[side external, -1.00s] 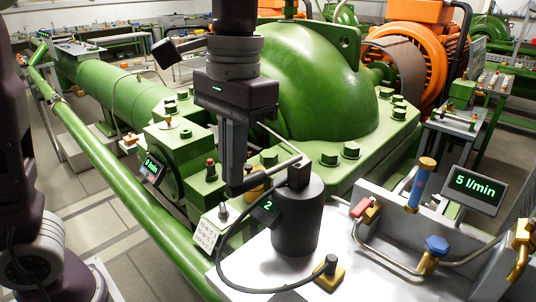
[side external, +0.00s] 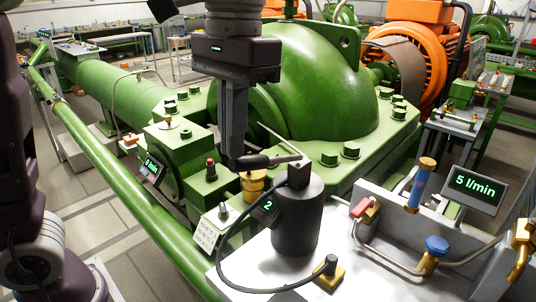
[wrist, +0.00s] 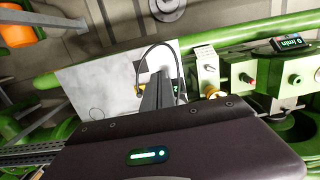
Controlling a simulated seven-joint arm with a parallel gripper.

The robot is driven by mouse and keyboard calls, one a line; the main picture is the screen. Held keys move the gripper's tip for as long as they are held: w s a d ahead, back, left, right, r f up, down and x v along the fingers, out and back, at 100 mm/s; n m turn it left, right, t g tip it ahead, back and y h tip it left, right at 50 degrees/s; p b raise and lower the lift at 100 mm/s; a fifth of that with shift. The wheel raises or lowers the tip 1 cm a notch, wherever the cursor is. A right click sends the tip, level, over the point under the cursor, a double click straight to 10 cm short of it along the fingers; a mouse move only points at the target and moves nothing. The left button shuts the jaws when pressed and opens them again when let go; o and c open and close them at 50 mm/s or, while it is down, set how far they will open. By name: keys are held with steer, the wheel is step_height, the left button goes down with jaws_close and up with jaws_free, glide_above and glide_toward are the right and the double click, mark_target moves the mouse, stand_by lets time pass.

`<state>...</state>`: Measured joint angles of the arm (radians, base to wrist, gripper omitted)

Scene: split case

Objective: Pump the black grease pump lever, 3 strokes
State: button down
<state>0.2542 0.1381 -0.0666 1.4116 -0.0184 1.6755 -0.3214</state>
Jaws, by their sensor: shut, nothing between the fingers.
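The black grease pump (side external: 296,225) stands upright on the pale bench top, with a small display (side external: 268,207) reading 2. Its lever (side external: 282,159) runs left from the pump's top, close to level, to a dark grip (side external: 254,162). My gripper (side external: 232,166) is shut, fingers pointing down, with its tips at the outer end of the grip. Nothing shows between the fingers, and I cannot tell whether they touch the grip. In the wrist view the shut fingers (wrist: 157,97) reach over the bench, and the lever is mostly hidden.
A black hose (side external: 222,275) loops from the pump to a brass fitting (side external: 330,277). A metal panel with pipes, a red-handled valve (side external: 361,207) and a 5 l/min display (side external: 474,190) stands at right. The green machine (side external: 310,90) fills the space behind the pump.

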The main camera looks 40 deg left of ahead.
steer(key=shift+f, duration=4.2)
steer(key=shift+r, duration=4.3)
step_height(320, 180, up, 7)
steer(key=shift+w, duration=0.2)
